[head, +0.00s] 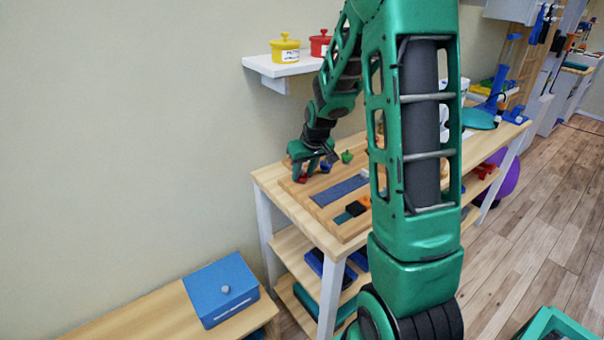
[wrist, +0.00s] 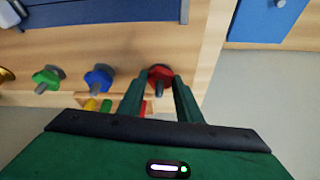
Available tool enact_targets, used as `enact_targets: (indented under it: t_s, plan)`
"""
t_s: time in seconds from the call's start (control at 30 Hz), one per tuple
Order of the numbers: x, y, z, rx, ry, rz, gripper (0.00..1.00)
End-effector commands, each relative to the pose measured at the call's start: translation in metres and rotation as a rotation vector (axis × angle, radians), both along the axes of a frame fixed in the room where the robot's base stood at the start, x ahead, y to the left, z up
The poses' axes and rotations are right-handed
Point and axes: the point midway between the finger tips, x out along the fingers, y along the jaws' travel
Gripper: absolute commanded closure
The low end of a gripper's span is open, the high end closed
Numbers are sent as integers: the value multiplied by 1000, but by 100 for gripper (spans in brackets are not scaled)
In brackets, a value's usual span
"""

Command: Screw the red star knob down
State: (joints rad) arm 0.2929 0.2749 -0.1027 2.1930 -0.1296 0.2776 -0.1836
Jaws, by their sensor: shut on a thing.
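The red star knob (wrist: 160,73) is at the fingertips of my gripper (wrist: 158,82) in the wrist view, with a grey threaded stud standing out of its middle. My gripper is shut on the red knob, one finger on each side. In the head view my gripper (head: 315,167) is low over the left end of the wooden board, and the red knob (head: 302,180) shows only as a small patch below it. A blue star knob (wrist: 98,78) and a green star knob (wrist: 46,79) sit on their own studs in the same row.
The board lies on a wooden table (head: 262,179) against the wall. A shelf (head: 285,67) with a yellow pot (head: 285,50) and a red pot (head: 320,43) hangs above. A blue box (head: 222,290) stands on a low bench at the lower left.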

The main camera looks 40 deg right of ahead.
Motion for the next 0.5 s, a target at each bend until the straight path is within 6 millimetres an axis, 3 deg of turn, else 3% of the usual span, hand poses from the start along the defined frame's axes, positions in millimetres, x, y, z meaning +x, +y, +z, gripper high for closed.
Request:
enact_targets:
  t_s: [0.5]
  plan:
    - [3,6,1,-1,-1,-486,91]
